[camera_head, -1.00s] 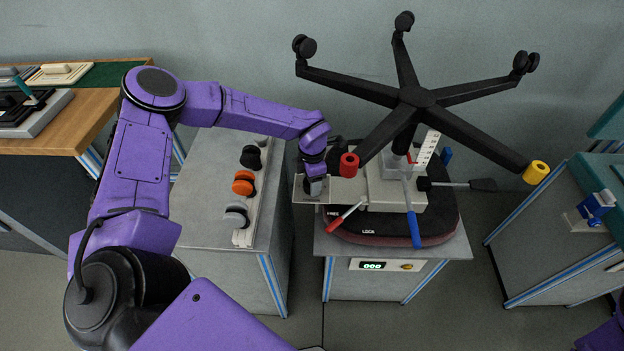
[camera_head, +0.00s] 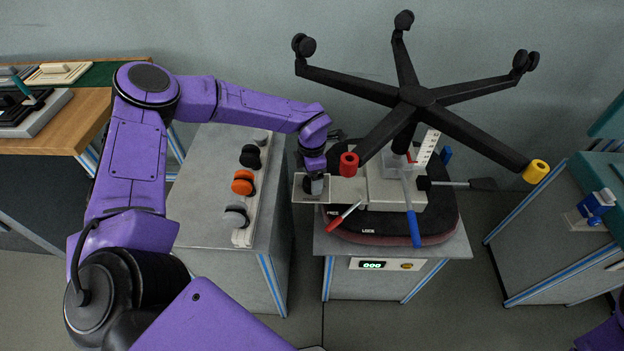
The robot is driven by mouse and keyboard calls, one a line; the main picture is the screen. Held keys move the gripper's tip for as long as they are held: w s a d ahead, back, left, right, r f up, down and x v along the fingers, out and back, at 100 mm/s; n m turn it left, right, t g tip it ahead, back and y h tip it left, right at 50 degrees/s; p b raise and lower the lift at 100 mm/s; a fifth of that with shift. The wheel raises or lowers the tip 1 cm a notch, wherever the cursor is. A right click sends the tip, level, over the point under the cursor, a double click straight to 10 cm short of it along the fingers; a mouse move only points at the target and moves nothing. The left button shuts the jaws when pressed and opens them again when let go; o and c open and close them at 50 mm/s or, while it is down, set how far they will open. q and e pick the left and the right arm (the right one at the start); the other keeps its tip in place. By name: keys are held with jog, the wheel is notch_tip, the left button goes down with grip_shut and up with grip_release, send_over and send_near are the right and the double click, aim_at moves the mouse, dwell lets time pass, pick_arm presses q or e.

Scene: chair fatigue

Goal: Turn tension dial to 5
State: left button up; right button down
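An upside-down chair with a black star base (camera_head: 415,96) rests on its dark seat (camera_head: 445,215) on a grey stand. A light mechanism box (camera_head: 395,188) sits under the base, with a pale plate (camera_head: 345,190) reaching left. My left gripper (camera_head: 316,190) points down at the left end of that plate, over a dark round part that may be the tension dial. The fingers are too small and covered to tell whether they grip it. No dial number is legible. Only a purple piece of my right arm shows at the lower right edge; its gripper is out of view.
A grey cabinet left of the stand carries a rail with black, orange (camera_head: 243,183) and grey knobs. A red-handled lever (camera_head: 342,217) and a blue-handled lever (camera_head: 412,228) stick out near the mechanism. The stand has a lit display (camera_head: 373,265).

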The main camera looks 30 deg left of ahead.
pick_arm(q)
notch_tip(320, 180, up, 9)
dwell(0.6)
